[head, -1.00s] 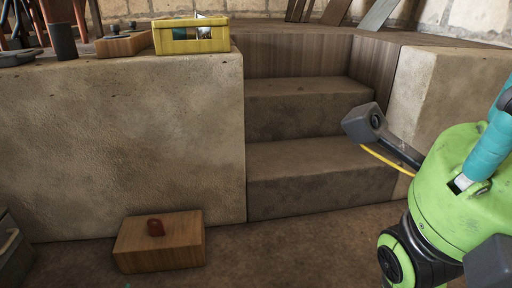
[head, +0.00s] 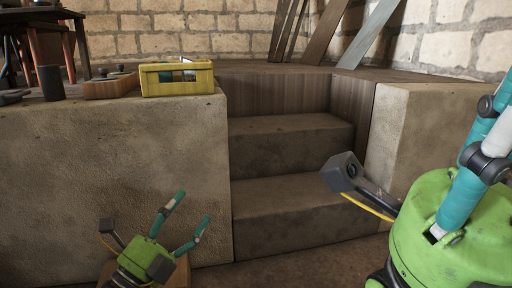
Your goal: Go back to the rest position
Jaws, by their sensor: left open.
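My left gripper (head: 194,207) shows at the bottom left of the head view. It has a green body, and its teal fingers point up and right, spread apart with nothing between them. It stands in front of a wooden box (head: 182,274) low by the wall and hides most of it. My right gripper (head: 440,228) is large and close at the right edge, with a green body, a grey block on an arm with a yellow cable, and teal fingers. Its fingertips run out of the picture, so its opening cannot be judged.
A stone ledge (head: 110,170) fills the left, with a yellow crate (head: 177,87), a wooden tray (head: 110,88) and a dark cylinder (head: 51,82) on top. Stone steps (head: 290,150) rise in the middle. Boards (head: 367,35) lean on the brick wall behind.

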